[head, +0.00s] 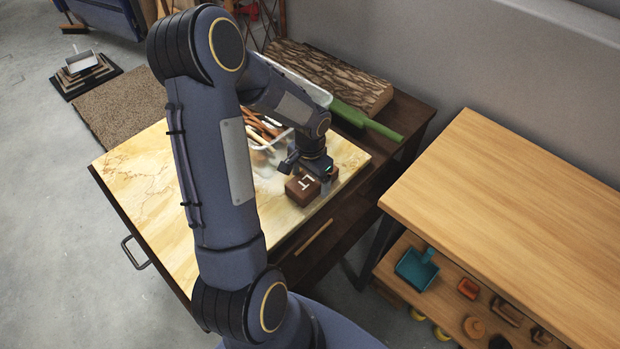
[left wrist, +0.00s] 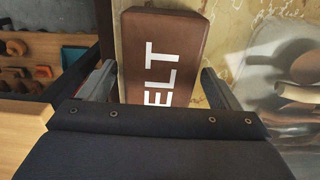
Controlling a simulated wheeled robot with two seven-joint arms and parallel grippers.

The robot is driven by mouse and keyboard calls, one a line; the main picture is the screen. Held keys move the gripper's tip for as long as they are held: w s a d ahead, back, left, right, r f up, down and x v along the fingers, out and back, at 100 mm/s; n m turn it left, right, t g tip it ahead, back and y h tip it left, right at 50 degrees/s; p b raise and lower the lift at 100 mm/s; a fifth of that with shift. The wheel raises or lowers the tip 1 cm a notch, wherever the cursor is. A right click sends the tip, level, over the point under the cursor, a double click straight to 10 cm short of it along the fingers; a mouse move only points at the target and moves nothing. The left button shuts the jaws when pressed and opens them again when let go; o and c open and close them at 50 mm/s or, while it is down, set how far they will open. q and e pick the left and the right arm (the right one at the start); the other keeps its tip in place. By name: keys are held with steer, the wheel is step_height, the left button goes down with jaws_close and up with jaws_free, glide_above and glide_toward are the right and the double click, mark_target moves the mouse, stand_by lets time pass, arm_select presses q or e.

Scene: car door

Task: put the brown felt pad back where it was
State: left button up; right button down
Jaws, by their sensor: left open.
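The brown felt pad (head: 302,189) is a block with white letters on top, lying on the yellow marbled board (head: 140,165) near its right edge. In the left wrist view the pad (left wrist: 165,50) shows the letters "ELT" and lies between the two fingers. My left gripper (head: 309,174) is right at the pad in the head view. Its fingers stand apart on either side of it, with visible gaps, in the left wrist view (left wrist: 158,84). The near end of the pad is hidden by the gripper body. My right gripper is not in view.
A clear container (head: 268,150) with brushes or tools stands just left of the gripper. A green tool (head: 368,121) and a bark-patterned slab (head: 335,75) lie behind. A wooden bench (head: 510,210) stands at right, with a teal dustpan (head: 415,270) on its lower shelf.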

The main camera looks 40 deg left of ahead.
mark_target(310, 178)
arm_select(q)
step_height(310, 178, up, 12)
steer(key=f+p, duration=0.1)
steer(key=s+d+r+n+t+h, duration=0.1)
steer(key=s+d+r+t+h, duration=0.1)
steer(key=s+d+r, duration=0.2)
steer(key=s+d+r+n+t+h, duration=0.1)
steer(key=s+d+r+t, duration=0.2)
steer(key=s+d, duration=0.6)
steer(key=s+r, duration=0.2)
steer(key=s, duration=0.1)
steer(key=shift+s+d+n+t+h, duration=0.25)
steer(key=shift+d+n+t+h, duration=0.05)
steer(key=shift+d+n+h, duration=0.1)
step_height(310, 178, up, 3)
steer(key=p, duration=0.3)
steer(key=shift+r, duration=0.1)
